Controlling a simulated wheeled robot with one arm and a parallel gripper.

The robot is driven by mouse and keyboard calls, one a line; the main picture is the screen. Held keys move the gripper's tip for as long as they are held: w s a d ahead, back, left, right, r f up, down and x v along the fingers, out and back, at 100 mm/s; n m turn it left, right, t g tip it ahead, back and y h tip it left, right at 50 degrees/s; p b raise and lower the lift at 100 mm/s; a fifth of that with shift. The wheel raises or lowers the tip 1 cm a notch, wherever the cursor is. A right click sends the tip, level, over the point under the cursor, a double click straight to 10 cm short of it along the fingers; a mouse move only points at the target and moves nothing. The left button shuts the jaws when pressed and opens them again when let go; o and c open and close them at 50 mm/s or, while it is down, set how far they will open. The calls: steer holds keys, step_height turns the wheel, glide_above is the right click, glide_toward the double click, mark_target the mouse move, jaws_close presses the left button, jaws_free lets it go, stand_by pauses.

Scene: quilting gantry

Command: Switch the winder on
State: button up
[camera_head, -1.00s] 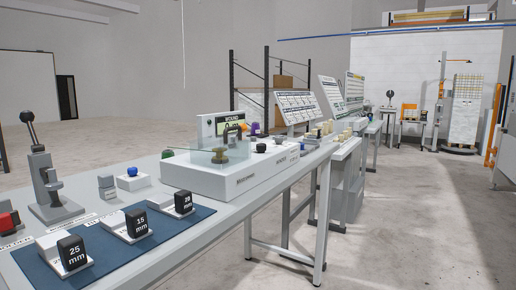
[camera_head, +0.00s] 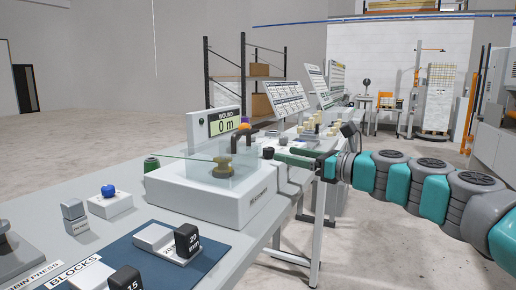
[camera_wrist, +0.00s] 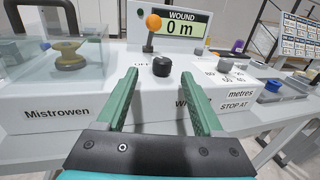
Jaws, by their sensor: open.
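The winder is a white box (camera_head: 205,205) with a display reading WOUND 0 m (camera_head: 225,123). A brass-coloured spool (camera_head: 222,166) sits on it behind a clear guard (camera_head: 190,153). A black knob (camera_wrist: 162,66) stands on its top, with OFF printed to its left. Another label beginning with W is partly hidden by my right finger. My gripper (camera_wrist: 160,78) is open and empty, its green fingers pointing at the knob. The knob shows between and just beyond the fingertips; I cannot tell whether they touch it. In the head view my gripper (camera_head: 288,157) reaches in from the right.
An orange ball on a black arm (camera_wrist: 153,22) stands behind the knob. A grey dial (camera_wrist: 225,65) marked metres, STOP AT is to the right. A blue button box (camera_head: 109,202), a green spool (camera_head: 151,164) and blocks on a blue mat (camera_head: 205,262) are at left.

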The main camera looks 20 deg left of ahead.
mark_target(268, 148)
steer(key=shift+p+x, duration=0.3)
steer(key=shift+x, duration=3.7)
steer(key=shift+w+d+r, duration=0.15)
steer(key=shift+w, duration=0.05)
jaws_close()
